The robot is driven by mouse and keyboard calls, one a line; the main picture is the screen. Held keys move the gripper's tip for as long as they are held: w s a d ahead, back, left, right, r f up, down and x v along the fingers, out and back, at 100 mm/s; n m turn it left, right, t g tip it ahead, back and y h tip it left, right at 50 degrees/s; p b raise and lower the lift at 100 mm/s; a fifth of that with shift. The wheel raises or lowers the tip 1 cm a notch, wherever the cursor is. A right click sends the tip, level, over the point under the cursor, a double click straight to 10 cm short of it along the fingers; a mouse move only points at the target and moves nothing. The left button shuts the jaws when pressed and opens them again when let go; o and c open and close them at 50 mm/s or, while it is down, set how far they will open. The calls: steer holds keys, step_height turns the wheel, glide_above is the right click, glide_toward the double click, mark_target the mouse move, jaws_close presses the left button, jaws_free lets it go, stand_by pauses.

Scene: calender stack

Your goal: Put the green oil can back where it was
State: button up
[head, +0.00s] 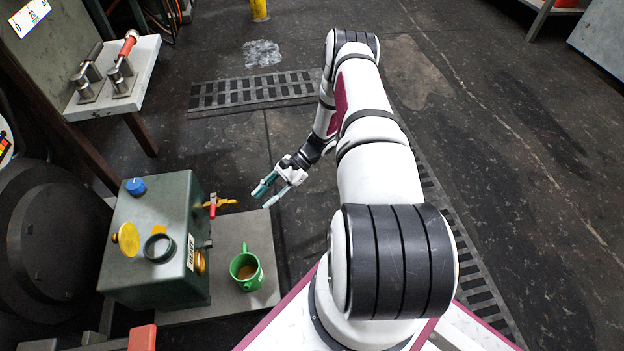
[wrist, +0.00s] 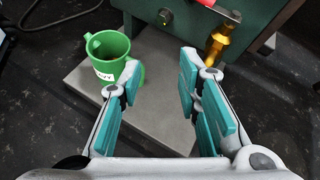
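The green can (head: 246,271) is shaped like a mug with a handle, with brown liquid inside. It stands upright on a grey slab (head: 240,232), beside the dark green tank, and no other green can is clear in view. In the wrist view the green can (wrist: 110,60) shows a white label and stands left of my fingers. My gripper (head: 267,194) is open and empty, above and behind the can in the head view. In the wrist view my gripper (wrist: 160,80) has its teal pads wide apart with only slab and floor between them.
The dark green tank (head: 150,285) has a brass tap with a red handle (head: 213,207) reaching over the slab. A small side table (head: 140,75) with metal holders stands at upper left. The dark floor (head: 520,150) on the right is clear.

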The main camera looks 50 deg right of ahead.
steer(key=a+r+n+g+h, duration=0.2)
steer(key=a+r+n, duration=0.15)
steer(key=r, duration=1.05)
steer(key=a+r+n+g+h, duration=0.25)
steer(key=r+n, duration=0.25)
steer(key=r, duration=0.9)
steer(key=s+a+r+n+h, duration=0.4)
steer(key=s+r, duration=0.5)
steer(key=r, duration=0.5)
steer(key=s+a+r+n+t+h, duration=0.1)
steer(key=s+r+n+h, duration=0.1)
steer(key=s, duration=0.9)
steer(key=s+a+r+n+t+h, duration=0.1)
steer(key=s+r+n, duration=0.2)
steer(key=s, duration=0.8)
steer(key=shift+s+a+r+h, duration=0.25)
steer(key=shift+a+r+h, duration=0.1)
steer(key=shift+r, duration=0.05)
steer(key=shift+n, duration=0.25)
